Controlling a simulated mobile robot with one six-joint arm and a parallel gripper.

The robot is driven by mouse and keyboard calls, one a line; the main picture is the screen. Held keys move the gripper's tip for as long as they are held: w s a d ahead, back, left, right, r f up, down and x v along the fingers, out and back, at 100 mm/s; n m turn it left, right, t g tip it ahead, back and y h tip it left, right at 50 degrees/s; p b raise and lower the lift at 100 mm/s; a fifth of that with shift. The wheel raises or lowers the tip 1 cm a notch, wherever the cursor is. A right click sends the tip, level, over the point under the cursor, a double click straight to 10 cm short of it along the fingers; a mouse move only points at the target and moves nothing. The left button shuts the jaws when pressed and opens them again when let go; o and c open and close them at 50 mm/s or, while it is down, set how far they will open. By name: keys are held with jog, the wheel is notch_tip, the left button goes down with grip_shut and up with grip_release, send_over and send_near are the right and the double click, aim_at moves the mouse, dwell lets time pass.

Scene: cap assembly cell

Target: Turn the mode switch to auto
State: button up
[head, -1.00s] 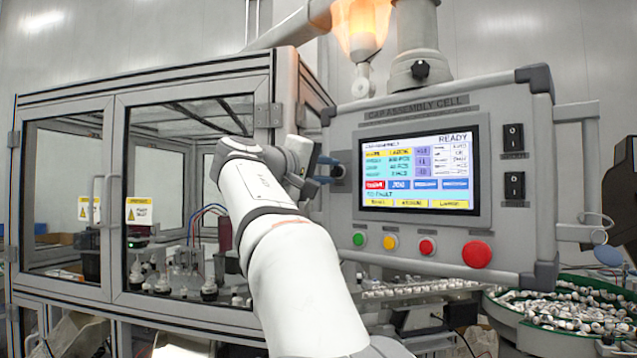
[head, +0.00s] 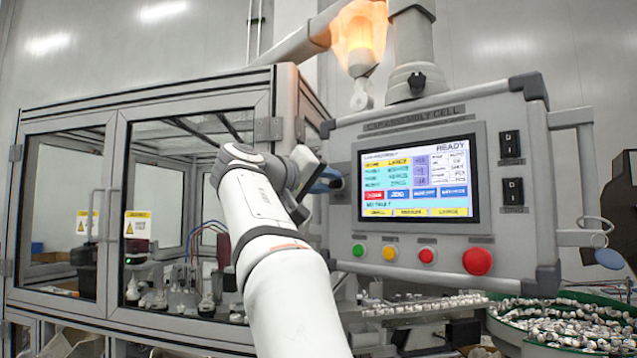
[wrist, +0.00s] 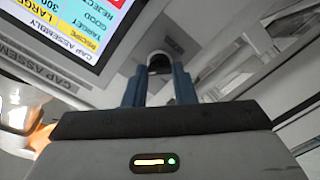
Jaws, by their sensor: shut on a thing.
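The mode switch is a dark round knob on the grey control panel, left of the screen. In the wrist view the knob (wrist: 159,62) sits between my two blue fingertips. My gripper (head: 328,180) reaches the panel's left part in the head view, and its blue fingers (wrist: 159,72) are shut on the knob. In the head view my wrist and fingers cover most of the switch, and its pointer direction cannot be read. The wrist view shows the panel upside down and tilted.
The screen (head: 418,182) reads READY. Below it are green (head: 358,250), yellow (head: 390,254) and red (head: 427,256) buttons and a large red mushroom button (head: 477,261). Two black rocker switches (head: 511,145) are at the right. A glazed cabinet (head: 140,110) stands close on the left.

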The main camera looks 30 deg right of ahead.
jog(key=shift+r, duration=0.1)
jog(key=o, duration=0.8)
jog(key=shift+d, duration=0.25)
jog(key=shift+o, duration=1)
jog(key=shift+a, duration=0.1)
jog(key=b+v, duration=0.1)
jog(key=v, duration=0.6)
jog(key=shift+a, duration=0.35)
